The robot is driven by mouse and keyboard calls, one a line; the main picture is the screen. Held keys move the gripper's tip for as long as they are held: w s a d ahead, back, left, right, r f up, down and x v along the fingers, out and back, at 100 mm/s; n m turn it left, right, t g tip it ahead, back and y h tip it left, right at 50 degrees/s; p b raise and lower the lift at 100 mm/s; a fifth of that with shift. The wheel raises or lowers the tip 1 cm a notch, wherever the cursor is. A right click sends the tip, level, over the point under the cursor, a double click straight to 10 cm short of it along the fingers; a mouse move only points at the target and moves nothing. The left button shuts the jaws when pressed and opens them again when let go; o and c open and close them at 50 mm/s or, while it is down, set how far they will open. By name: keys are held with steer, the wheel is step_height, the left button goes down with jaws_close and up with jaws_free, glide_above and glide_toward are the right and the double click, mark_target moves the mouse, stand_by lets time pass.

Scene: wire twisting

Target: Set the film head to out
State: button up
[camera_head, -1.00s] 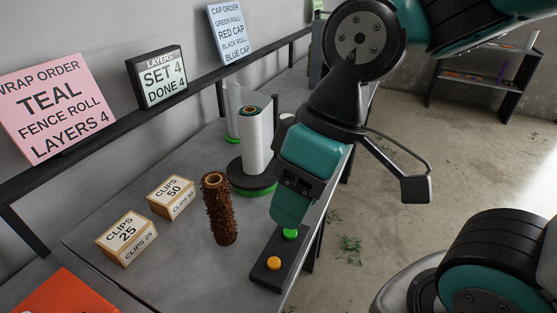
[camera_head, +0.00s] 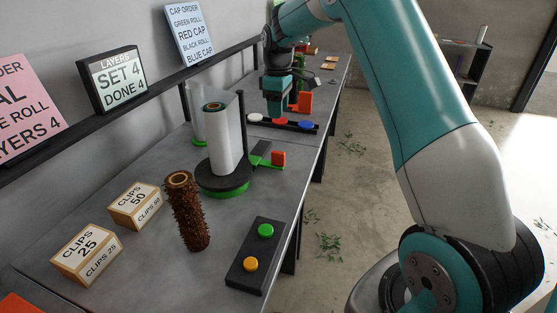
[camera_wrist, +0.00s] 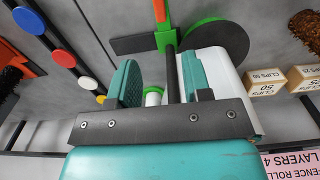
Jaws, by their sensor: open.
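The film head stands on a round black base with a green rim (camera_head: 224,190). A white film roll (camera_head: 222,150) rises upright from it. A green arm with a dark plate and an orange block (camera_head: 278,158) sticks out to the right of the roll. In the wrist view the orange block (camera_wrist: 164,38) and the roll (camera_wrist: 232,88) show beyond the fingers. My gripper (camera_head: 274,110) is open and empty, past the film head and above the far part of the table. Its teal fingers (camera_wrist: 160,82) are spread in the wrist view, apart from the block.
A black button box (camera_head: 256,257) has green and yellow buttons. A brown bristly roll (camera_head: 190,215) stands left of it, near two clip boxes (camera_head: 136,207). A rack of coloured caps (camera_head: 282,122) lies beyond the film head. The layers sign (camera_head: 113,78) reads set 4, done 4.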

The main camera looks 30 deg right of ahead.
mark_target(279, 152)
step_height(279, 152, down, 17)
steer(key=shift+f+p, duration=0.15)
steer(key=shift+p, duration=0.6)
jaws_close()
